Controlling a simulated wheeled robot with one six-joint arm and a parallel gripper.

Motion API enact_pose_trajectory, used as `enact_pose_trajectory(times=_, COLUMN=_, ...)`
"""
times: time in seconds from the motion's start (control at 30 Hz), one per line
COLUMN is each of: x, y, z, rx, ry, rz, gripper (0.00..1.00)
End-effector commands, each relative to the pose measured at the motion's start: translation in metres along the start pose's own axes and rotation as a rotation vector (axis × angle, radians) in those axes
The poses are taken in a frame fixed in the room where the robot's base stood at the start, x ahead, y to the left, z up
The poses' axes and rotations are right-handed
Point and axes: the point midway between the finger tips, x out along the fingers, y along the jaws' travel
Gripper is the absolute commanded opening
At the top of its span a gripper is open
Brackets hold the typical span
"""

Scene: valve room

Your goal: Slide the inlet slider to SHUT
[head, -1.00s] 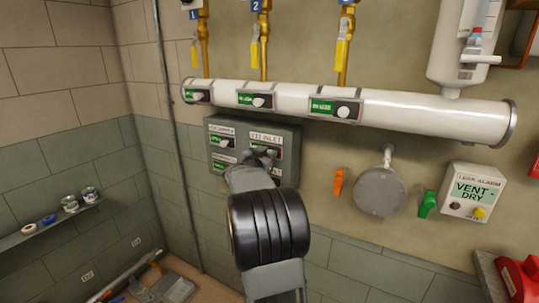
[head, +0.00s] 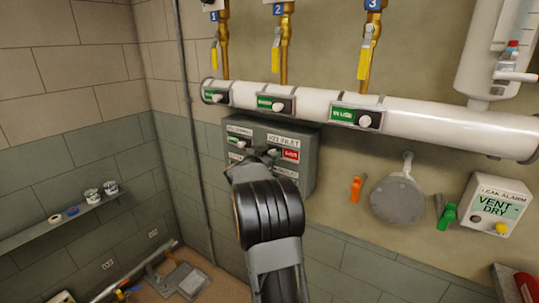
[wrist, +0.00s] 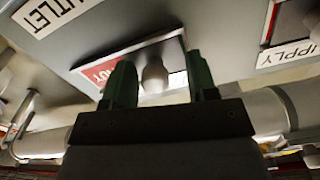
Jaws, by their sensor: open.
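The inlet slider is on the grey wall panel (head: 310,165), under a label reading about "INLET" (head: 284,141). Its window (head: 290,155) shows red, with the knob at the left, mostly hidden behind my gripper (head: 262,154) in the head view. In the wrist view, a pale round knob (wrist: 155,77) stands between the two green fingers of my gripper (wrist: 157,82). The fingers are apart, one on either side of the knob, with gaps visible. A red plate with partly covered white letters (wrist: 100,73) shows beside the knob.
Another slider (head: 236,142) at the panel's upper left shows green. My arm hides the lower part of the panel. A white pipe (head: 430,121) with several green sliders runs above it. Orange (head: 355,189) and green (head: 446,216) handles and an alarm box (head: 498,205) are to the right.

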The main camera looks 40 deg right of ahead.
Motion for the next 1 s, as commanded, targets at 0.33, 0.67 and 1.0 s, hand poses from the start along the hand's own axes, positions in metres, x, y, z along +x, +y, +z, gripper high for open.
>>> enact_pose_trajectory(times=0.33, x=-0.018, y=-0.001, z=0.001, rx=0.001, ry=-0.001, rz=-0.003, gripper=0.53)
enact_pose_trajectory(times=0.67, x=-0.086, y=-0.001, z=0.002, rx=0.002, ry=-0.001, rz=-0.005, gripper=0.53)
enact_pose_trajectory(times=1.0, x=-0.131, y=-0.001, z=0.001, rx=0.0, ry=-0.001, rz=-0.004, gripper=0.53)
